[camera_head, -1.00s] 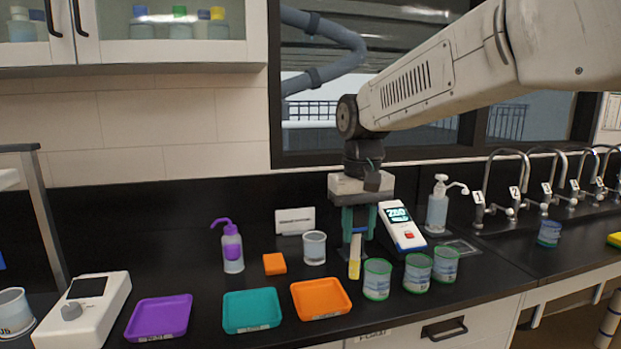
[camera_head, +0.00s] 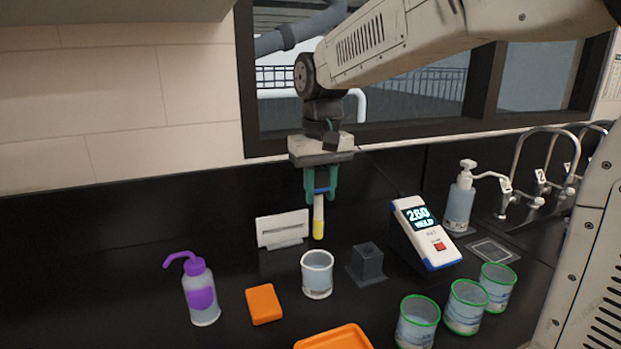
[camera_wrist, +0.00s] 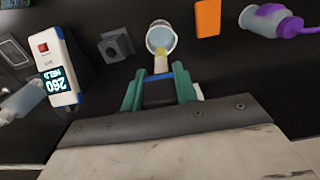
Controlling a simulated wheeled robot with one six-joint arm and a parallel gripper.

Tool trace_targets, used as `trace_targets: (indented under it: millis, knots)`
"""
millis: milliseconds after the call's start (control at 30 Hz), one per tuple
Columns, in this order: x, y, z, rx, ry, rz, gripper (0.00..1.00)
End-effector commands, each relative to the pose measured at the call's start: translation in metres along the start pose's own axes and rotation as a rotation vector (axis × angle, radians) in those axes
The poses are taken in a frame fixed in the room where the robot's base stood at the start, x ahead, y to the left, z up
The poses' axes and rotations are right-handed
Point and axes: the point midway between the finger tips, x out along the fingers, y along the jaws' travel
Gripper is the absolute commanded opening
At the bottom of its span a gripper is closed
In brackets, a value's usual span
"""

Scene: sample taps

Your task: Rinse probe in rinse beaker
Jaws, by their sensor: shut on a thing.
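My gripper (camera_head: 320,184) is shut on the probe (camera_head: 318,220), a white stick with a yellow lower end and a blue band between the teal fingers. The probe hangs upright, its tip above the bench and apart from it. The rinse beaker (camera_head: 317,276), taken to be the clear beaker with a white rim, stands below the probe in the head view. In the wrist view the probe's yellow end (camera_wrist: 161,64) overlaps the near part of the beaker (camera_wrist: 161,38). The tip appears above the rim, not inside.
A dark square holder (camera_head: 368,264) and the meter (camera_head: 424,232) reading 260 HELD stand right of the beaker. Green-rimmed beakers (camera_head: 466,306) stand at front right. An orange sponge-like block (camera_head: 263,304) and a purple-capped wash bottle (camera_head: 200,291) stand left. An orange tray (camera_head: 335,338) is in front.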

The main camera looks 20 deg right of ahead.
Motion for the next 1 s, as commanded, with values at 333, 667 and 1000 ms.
trace_targets:
  millis: [333, 667, 1000]
  knots:
    - [0.030, -0.002, 0.001, -0.002, -0.003, 0.000, 0.09]
    - [0.047, 0.000, 0.000, 0.000, -0.001, 0.000, 0.09]
    - [0.048, 0.000, 0.001, 0.000, 0.000, 0.000, 0.09]
